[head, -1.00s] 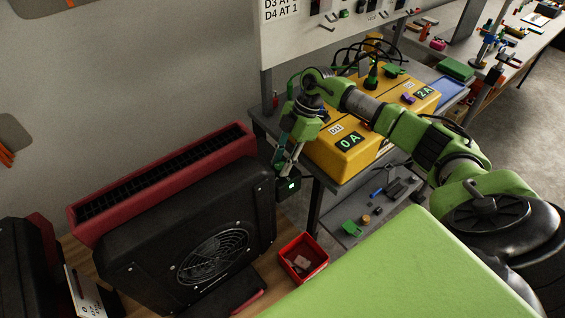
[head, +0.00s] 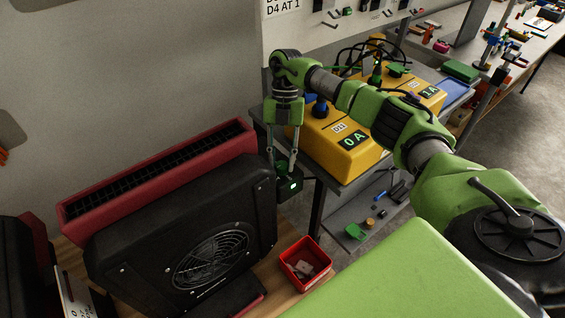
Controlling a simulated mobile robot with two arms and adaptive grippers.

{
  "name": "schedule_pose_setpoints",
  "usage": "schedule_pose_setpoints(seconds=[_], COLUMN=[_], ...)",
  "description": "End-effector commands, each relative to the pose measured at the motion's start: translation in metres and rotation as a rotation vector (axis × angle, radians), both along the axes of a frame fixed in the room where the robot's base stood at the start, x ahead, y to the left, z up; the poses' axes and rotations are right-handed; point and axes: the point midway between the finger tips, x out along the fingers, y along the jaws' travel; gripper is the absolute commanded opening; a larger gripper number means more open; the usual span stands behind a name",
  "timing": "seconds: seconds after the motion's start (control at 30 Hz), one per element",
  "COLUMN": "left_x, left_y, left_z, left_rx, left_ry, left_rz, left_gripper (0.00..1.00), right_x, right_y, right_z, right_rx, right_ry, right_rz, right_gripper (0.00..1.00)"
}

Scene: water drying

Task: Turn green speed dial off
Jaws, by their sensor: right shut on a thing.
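A black fan unit (head: 150,235) with a round grille stands on the wooden surface. A small dark control box (head: 287,190) with a lit green spot is at its right end. My right gripper (head: 284,172) points down at the top of this box and is shut on what I take to be the green speed dial. The dial itself is hidden between the fingers, so its setting cannot be read. My left gripper is not in view.
A red-framed vent (head: 165,172) stands behind the fan. A red bin (head: 305,264) sits close to its right. Yellow boxes (head: 345,165) with a blue knob (head: 320,107) stand on a grey table under my right arm. The front display reads 0 A, the rear 1A.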

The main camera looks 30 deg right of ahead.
Motion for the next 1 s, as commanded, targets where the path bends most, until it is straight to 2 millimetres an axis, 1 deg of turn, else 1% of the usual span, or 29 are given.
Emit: schedule_pose_setpoints(seconds=[0.03,0.2,0.43,0.7,1.0], left_x=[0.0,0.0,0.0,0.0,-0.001], left_y=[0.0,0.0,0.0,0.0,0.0], left_z=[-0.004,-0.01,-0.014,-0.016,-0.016], left_rx=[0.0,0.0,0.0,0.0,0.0], left_ry=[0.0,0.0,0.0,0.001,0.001], left_rz=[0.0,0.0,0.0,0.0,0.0], left_gripper=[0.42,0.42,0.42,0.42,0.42], right_x=[0.002,0.002,0.001,0.002,0.001], right_y=[0.001,0.002,0.002,0.002,0.002], right_z=[-0.001,-0.001,0.0,0.0,0.0], right_rx=[0.0,0.001,0.0,0.0,0.0], right_ry=[-0.004,-0.003,-0.002,-0.003,-0.003], right_rz=[0.041,0.163,0.278,0.333,0.338], right_gripper=[0.04,0.04,0.04,0.04,0.04])
